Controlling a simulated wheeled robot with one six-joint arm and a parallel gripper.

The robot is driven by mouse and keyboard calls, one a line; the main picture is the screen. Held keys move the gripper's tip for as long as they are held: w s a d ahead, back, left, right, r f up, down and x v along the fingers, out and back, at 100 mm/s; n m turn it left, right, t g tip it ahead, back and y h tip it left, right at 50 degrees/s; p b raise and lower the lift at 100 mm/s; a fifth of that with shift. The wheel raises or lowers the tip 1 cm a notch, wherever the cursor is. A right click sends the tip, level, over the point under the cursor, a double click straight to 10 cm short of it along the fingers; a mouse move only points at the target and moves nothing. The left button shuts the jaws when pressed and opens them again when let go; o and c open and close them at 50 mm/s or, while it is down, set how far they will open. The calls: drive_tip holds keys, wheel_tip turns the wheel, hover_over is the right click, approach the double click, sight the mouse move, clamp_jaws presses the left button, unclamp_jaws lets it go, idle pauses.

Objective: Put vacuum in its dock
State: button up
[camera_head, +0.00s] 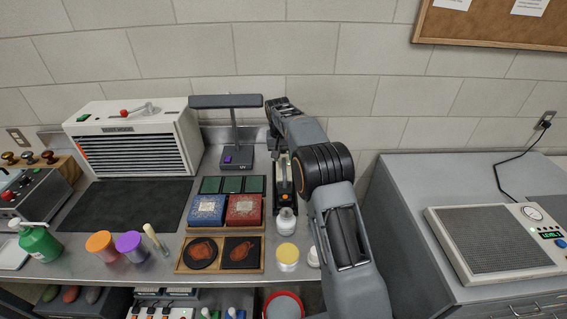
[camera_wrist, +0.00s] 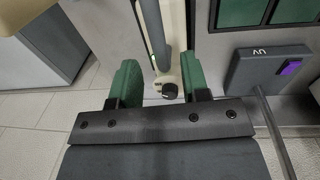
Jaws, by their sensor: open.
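A slim cream and dark grey tool, which looks like the vacuum (camera_wrist: 156,38), lies between my gripper's fingers in the wrist view, with a dark round knob at its near end. My gripper (camera_wrist: 160,66) is open, its two green fingers one on each side of the tool, with gaps showing. In the head view a narrow dark upright piece with an orange mark (camera_head: 285,196) stands behind the white jar, beside my arm. It may be the vacuum or its dock; I cannot tell which. No separate dock is clearly visible.
A UV lamp (camera_head: 238,160) stands close to the gripper. Blue and red boxes (camera_head: 226,210), a white jar (camera_head: 286,220) and a yellow-lidded jar (camera_head: 288,256) crowd the bench. A grey cabinet (camera_head: 425,215) stands at right. The dark mat (camera_head: 125,205) is clear.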

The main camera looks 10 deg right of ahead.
wheel_tip(320, 180, up, 8)
drive_tip(key=s+r+n+t, duration=0.1)
drive_tip(key=s+r, duration=0.3)
drive_tip(key=s, duration=0.3)
drive_tip(key=s+r+t, duration=0.1)
drive_tip(key=s+r, duration=0.4)
drive_tip(key=s, duration=0.2)
drive_tip(key=s+f+t, duration=0.1)
drive_tip(key=s+f, duration=0.2)
drive_tip(key=s, duration=0.7)
drive_tip(key=s+f+n+t+y, duration=0.1)
drive_tip(key=s+f, duration=0.3)
drive_tip(key=s, duration=0.7)
drive_tip(key=shift+f+t, duration=0.2)
drive_tip(key=shift+t, duration=0.1)
drive_tip(key=shift+d, duration=0.1)
